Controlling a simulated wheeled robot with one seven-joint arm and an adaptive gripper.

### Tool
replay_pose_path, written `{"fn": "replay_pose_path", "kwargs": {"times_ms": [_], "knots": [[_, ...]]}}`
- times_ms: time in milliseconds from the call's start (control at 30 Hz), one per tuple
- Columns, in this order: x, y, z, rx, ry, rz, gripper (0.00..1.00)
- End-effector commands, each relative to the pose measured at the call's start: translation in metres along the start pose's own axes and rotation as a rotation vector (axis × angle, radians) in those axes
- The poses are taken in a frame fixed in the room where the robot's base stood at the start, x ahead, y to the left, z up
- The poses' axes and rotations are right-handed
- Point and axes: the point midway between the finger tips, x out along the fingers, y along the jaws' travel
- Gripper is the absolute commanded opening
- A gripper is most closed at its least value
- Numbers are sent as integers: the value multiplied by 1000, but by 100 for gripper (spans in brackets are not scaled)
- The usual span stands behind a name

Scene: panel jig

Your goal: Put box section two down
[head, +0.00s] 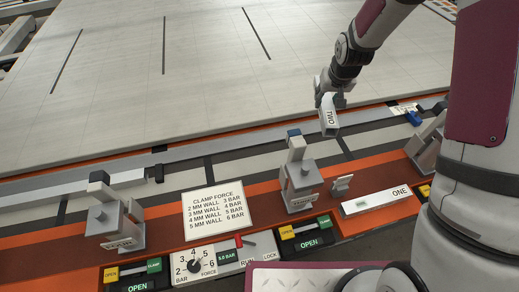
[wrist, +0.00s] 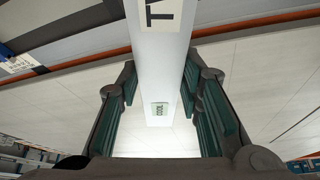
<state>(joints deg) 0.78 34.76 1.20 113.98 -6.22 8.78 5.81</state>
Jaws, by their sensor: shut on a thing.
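Box section two is a pale grey bar with a white label reading TWO (head: 329,118); it also shows in the wrist view (wrist: 165,60), with a small green-lettered tag near its lower end. My gripper (head: 332,92) is shut on it, with dark green finger pads on either side of the bar. The bar hangs above the rear edge of the jig, over the strip beside the large panel. Box section one (head: 380,199), labelled ONE, lies on the orange rail at the right.
Toggle clamps (head: 299,180) (head: 113,222) stand along the orange rail (head: 165,215). A clamp force sign (head: 215,207) and a dial panel (head: 205,262) sit at the front. The large pale panel (head: 190,75) is broad and clear.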

Motion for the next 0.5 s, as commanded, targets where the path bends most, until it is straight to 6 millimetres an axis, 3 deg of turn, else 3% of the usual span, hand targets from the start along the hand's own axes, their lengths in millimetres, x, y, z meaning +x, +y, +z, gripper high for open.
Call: {"fn": "replay_pose_path", "kwargs": {"times_ms": [33, 200, 367, 500], "knots": [[22, 0, 0, -1, -1, 1, 0], [57, 0, 18, -1, -1, 1, 0], [82, -6, 40, -37, -6, -17, 0], [93, -24, 55, -161, -16, -70, 0]]}}
